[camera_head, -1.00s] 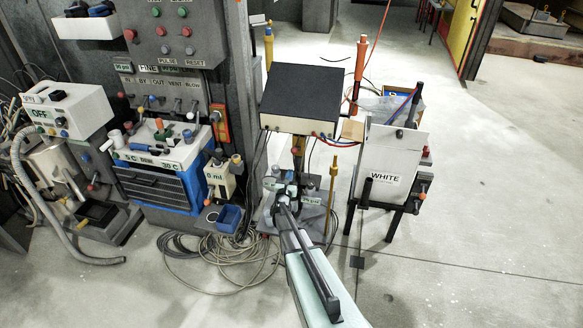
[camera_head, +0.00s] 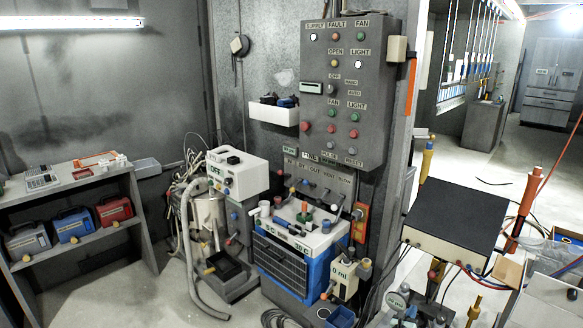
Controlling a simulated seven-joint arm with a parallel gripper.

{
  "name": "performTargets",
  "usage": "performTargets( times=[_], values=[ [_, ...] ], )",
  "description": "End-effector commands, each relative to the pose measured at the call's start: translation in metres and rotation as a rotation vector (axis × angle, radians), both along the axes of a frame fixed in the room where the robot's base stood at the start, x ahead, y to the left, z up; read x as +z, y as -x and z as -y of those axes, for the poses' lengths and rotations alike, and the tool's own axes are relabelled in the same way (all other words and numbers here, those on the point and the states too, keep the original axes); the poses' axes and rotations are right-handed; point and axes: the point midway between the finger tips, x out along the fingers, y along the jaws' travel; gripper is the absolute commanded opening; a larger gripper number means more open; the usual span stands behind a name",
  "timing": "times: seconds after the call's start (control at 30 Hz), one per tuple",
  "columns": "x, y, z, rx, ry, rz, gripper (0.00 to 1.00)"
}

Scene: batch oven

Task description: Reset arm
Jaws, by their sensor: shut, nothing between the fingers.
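My gripper and arm are not in view; the camera looks over the equipment and the lower edge of the picture shows no part of the arm. A grey control panel (camera_head: 346,95) with several coloured knobs and buttons stands at the centre. Below it is a blue-sided unit (camera_head: 283,262) with a white top marked 5 C and 30 C. A white box marked OFF (camera_head: 238,173) stands to its left.
A grey shelf (camera_head: 110,182) with red, blue and grey boxes stands at left. A black-topped box (camera_head: 455,220) and a round gauge (camera_head: 396,301) are at lower right. A grey hose (camera_head: 188,265) hangs beside a metal pot (camera_head: 208,212). Open floor (camera_head: 500,150) shows at right.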

Motion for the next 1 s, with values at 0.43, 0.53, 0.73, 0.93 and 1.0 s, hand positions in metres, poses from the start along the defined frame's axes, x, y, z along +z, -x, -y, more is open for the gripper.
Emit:
performTargets(
  times=[0.43, 0.53, 0.73, 0.93, 1.0],
  values=[
    [-0.080, -0.012, -0.057, 0.429, 0.493, -0.803, 0.00],
    [-0.098, -0.002, -0.076, 0.586, 0.633, -0.962, 0.00],
    [-0.128, 0.040, -0.117, 0.966, 0.936, -1.225, 0.00],
    [-0.156, 0.121, -0.159, 1.447, 1.238, -1.385, 0.00],
    [-0.163, 0.158, -0.174, 1.639, 1.327, -1.404, 0.00]
  ],
)
